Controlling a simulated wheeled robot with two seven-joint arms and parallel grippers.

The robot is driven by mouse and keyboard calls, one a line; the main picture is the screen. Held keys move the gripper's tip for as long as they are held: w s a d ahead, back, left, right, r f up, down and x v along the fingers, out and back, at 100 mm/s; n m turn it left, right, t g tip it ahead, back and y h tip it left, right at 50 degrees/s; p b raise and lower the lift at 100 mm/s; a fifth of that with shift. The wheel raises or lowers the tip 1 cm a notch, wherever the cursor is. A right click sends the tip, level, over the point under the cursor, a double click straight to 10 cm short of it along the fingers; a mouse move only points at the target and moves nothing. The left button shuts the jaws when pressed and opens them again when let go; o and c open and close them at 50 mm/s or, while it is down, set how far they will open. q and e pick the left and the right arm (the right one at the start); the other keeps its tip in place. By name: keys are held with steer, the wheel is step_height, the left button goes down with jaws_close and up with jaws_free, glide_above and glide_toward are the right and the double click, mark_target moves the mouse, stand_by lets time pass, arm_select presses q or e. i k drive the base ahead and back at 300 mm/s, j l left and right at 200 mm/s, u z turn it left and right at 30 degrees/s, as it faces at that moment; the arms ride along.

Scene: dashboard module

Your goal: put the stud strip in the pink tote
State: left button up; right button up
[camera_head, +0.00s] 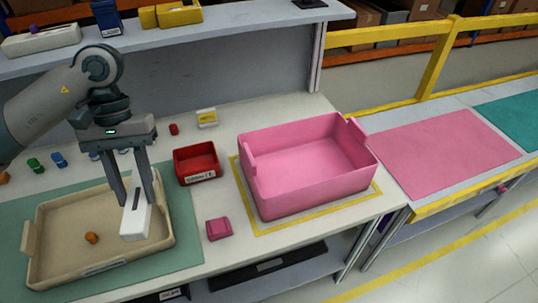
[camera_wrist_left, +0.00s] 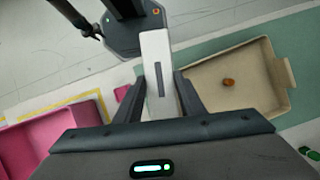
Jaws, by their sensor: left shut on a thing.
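In the left wrist view the strip (camera_wrist_left: 155,45) sticks out from between the fingers (camera_wrist_left: 160,98). The pink tote (camera_head: 280,200) stands to the right on the bench, open and empty. It also shows at the lower left of the left wrist view (camera_wrist_left: 40,140).
An orange piece (camera_head: 91,238) lies in the beige tray. A red bin (camera_head: 195,164) and a pink block (camera_head: 218,228) stand between tray and tote. Several small coloured parts lie behind the tray. A shelf (camera_head: 240,22) runs along the back.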

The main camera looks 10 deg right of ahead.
mark_target(302, 174)
steer(key=i+l, duration=0.1)
steer(key=l, duration=0.25)
steer(key=i+l+z, duration=0.1)
steer(key=l, duration=0.3)
steer(key=i+l, duration=0.1)
steer(key=l, duration=0.25)
steer(key=i+l, duration=0.1)
steer(key=l, duration=0.25)
steer(key=z, duration=0.05)
